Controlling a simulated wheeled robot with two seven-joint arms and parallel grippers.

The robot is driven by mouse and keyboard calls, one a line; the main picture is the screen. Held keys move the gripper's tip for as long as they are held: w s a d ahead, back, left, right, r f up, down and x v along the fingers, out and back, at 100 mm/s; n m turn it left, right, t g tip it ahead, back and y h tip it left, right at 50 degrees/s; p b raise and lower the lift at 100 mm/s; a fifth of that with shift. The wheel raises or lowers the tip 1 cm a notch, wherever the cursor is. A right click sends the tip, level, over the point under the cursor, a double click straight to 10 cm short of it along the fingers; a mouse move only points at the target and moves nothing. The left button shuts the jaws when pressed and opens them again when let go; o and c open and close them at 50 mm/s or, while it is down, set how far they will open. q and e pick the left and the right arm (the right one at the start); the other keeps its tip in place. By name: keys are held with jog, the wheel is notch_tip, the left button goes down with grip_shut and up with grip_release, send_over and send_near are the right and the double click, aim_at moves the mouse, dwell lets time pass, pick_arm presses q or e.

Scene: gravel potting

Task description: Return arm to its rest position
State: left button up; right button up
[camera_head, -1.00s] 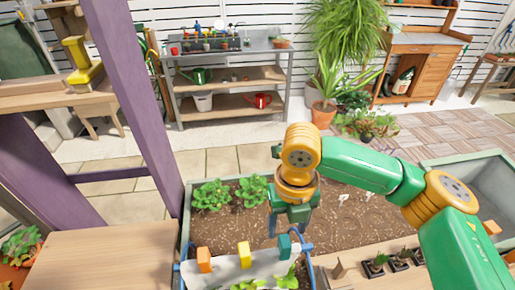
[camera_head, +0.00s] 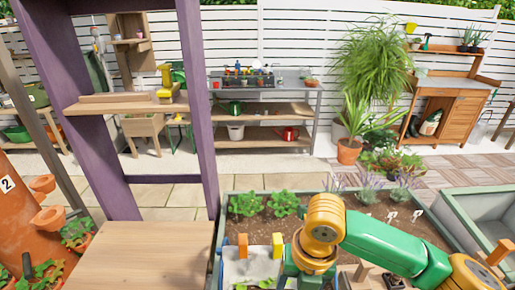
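My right arm comes in from the right, green with orange joints. Its wrist is over the near edge of the planter bed (camera_head: 385,237), beside a white tray (camera_head: 250,265) that has orange, yellow and teal clips along its rim. My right gripper (camera_head: 303,281) points down at the bottom edge of the view, just right of the tray. Its fingertips are cut off or hidden, so I cannot tell whether it is open, and I see nothing held in it. My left arm and gripper are not in view.
Leafy green plants (camera_head: 263,203) grow at the bed's back left, with white markers (camera_head: 391,216) at the right. A bare wooden tabletop (camera_head: 150,260) lies at the left, beside a purple post (camera_head: 195,100). A grey trough (camera_head: 485,217) stands at the right.

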jog(key=s+a+f+m+t+y, duration=0.1)
jog(key=s+a+f+m+y, duration=0.2)
jog(key=m, duration=0.5)
jog(key=s+a+f+m+t+y, duration=0.1)
jog(key=a+f+m+y, duration=0.2)
jog(key=m, duration=0.4)
jog(key=s+d+f+m+t+h, duration=0.1)
jog(key=s+d+f+m+h, duration=0.3)
jog(key=d+m, duration=0.45)
jog(key=s+d+f+m+h, duration=0.35)
jog(key=d+m, duration=0.35)
jog(key=m, duration=0.3)
notch_tip(320, 180, down, 16)
jog(key=s, duration=0.2)
jog(key=s+d+f+n+g, duration=0.1)
jog(key=s+d+f+g, duration=0.1)
jog(key=s+f, duration=1)
jog(key=shift+s, duration=0.25)
jog(key=shift+y, duration=0.25)
